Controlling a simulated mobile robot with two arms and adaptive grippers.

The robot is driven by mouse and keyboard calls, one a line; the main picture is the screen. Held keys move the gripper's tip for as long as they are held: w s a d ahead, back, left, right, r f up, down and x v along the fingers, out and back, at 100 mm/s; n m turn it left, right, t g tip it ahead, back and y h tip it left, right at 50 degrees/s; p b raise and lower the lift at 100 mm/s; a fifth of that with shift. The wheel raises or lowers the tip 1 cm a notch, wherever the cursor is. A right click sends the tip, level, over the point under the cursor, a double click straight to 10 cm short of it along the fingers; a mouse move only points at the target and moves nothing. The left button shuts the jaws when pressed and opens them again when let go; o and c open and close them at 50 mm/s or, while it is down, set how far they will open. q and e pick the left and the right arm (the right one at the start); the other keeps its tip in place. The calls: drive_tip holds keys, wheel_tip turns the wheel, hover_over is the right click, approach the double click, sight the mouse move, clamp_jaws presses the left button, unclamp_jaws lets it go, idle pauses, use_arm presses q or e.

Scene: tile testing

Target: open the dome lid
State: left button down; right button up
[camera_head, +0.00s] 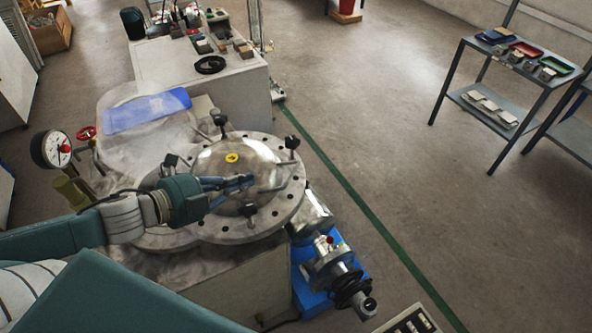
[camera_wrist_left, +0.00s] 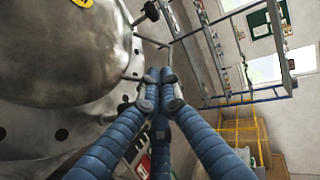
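The dome lid (camera_head: 215,160) is a shiny metal dome with a yellow mark and a wide flange with bolt holes and black-knobbed clamps. Its flange overlaps another round metal rim to its left; I cannot tell whether the two touch. In the left wrist view the dome (camera_wrist_left: 60,50) fills the left side. My left gripper (camera_head: 248,180) reaches in from the left, over the dome. Its blue fingers converge, tips close together, in the wrist view (camera_wrist_left: 160,88), beside a thin metal bar (camera_wrist_left: 131,78). Whether they grip the bar is unclear. My right gripper is not in view.
A pressure gauge (camera_head: 51,149) and red valve wheel (camera_head: 86,133) stand left of the lid. A valve with a black handwheel (camera_head: 352,288) sticks out front right. A cluttered white bench (camera_head: 225,85) stands behind. Shelves (camera_head: 484,110) stand far right; the floor between is clear.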

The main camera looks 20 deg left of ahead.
sight(260, 192)
use_arm(q)
drive_tip(key=b+x, duration=0.2)
drive_tip(key=x, duration=0.3)
drive_tip(key=shift+a+b, duration=0.2)
drive_tip(key=shift+b, duration=0.1)
drive_tip(key=shift+w+d+f, duration=0.1)
drive_tip(key=shift+w+f, duration=0.05)
drive_tip(key=shift+w, duration=0.1)
drive_tip(key=shift+w+d+f+b, duration=0.25)
drive_tip(key=shift+w+d+b, duration=0.05)
drive_tip(key=shift+w, duration=0.3)
drive_tip(key=shift+p+x, duration=0.5)
drive_tip(key=shift+x, duration=2.85)
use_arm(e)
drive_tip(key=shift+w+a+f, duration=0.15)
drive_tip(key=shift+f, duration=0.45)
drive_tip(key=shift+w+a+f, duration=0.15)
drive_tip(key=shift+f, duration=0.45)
use_arm(q)
drive_tip(key=shift+d, duration=0.1)
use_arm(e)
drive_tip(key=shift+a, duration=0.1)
